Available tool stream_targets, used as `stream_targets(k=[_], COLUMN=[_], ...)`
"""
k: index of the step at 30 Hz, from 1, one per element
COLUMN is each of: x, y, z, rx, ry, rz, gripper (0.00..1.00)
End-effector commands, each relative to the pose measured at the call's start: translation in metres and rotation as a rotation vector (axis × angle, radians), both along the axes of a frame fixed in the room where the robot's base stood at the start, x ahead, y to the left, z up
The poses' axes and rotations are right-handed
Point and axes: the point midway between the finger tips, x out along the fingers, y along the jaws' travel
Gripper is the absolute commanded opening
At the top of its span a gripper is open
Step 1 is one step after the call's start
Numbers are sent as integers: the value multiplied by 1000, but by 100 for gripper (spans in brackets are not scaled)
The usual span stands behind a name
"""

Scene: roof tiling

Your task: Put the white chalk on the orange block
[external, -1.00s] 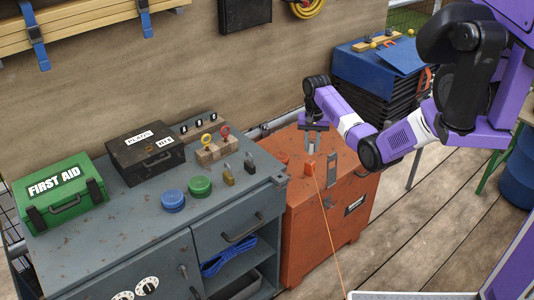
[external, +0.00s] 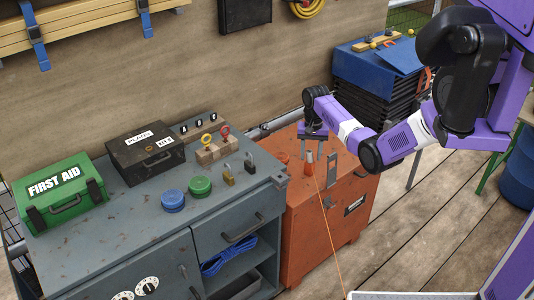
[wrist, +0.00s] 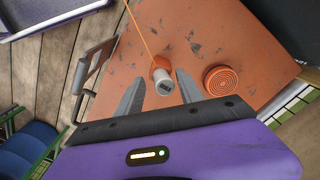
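The white chalk (wrist: 163,84) is a short pale grey-white cylinder with a dark mark on its end in the wrist view. It stands on the small orange block (wrist: 158,68), which has an orange string running from it. In the external view the pale chalk (external: 309,156) shows on top of the orange block (external: 309,169), on the orange cabinet. My gripper (external: 313,150) points down over them. In the wrist view my gripper (wrist: 160,77) is open, its two grey fingers on either side of the chalk, with gaps showing.
A ribbed orange disc (wrist: 221,81) lies beside the block on the orange cabinet (external: 325,220). A metal hasp (external: 332,167) is at the cabinet's front edge. The grey bench (external: 120,235) at left holds padlocks, round lids, a black case (external: 145,157) and a green first-aid box (external: 59,195).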

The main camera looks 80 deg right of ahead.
Motion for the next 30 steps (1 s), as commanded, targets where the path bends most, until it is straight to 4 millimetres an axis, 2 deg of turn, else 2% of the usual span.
stream_targets(k=[4, 8, 21, 25, 30], x=[0, 1, 1, 1, 0], y=[0, -1, -1, -1, 0], z=[2, 12, 96, 113, 122], rx=[-1, -2, -3, -3, 0], ry=[0, -2, -2, -1, 0], rz=[0, 0, 1, 1, 0], gripper=[44, 44, 44, 44, 44])
